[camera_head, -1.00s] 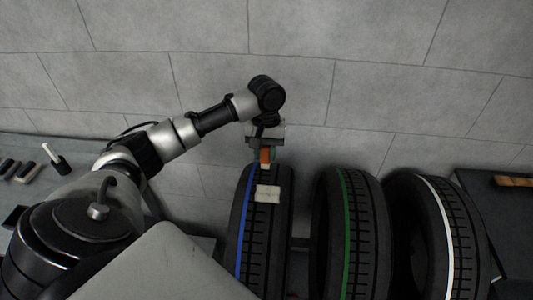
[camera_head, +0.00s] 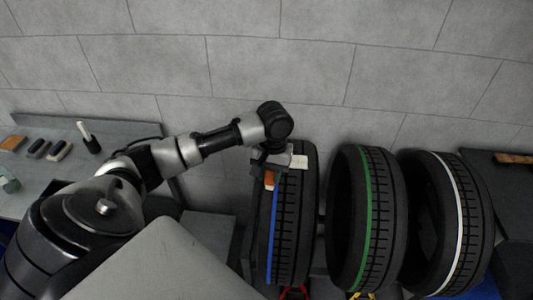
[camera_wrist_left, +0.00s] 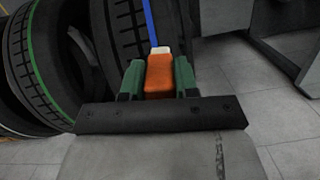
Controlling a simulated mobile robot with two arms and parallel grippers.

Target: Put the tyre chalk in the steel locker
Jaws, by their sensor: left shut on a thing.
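The tyre chalk, an orange block with a pale tip, is held in my left gripper (camera_head: 268,178). The chalk (camera_head: 269,181) shows at the left edge of the blue-striped tyre in the head view. In the left wrist view the orange chalk (camera_wrist_left: 159,76) sits between the green finger pads (camera_wrist_left: 158,80), its pale tip pointing away from the gripper. I cannot tell whether it touches the tyre. Grey metal panels (camera_wrist_left: 285,50) stand at the upper right of the wrist view; I cannot tell whether they are the steel locker. My right gripper is out of view.
The blue-striped tyre (camera_head: 291,225) with a pale label (camera_head: 299,161), a green-striped tyre (camera_head: 379,220) and a white-striped tyre (camera_head: 470,220) stand in a row. A grey bench (camera_head: 35,185) at left holds several small items. A grey box (camera_head: 207,233) stands left of the tyres.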

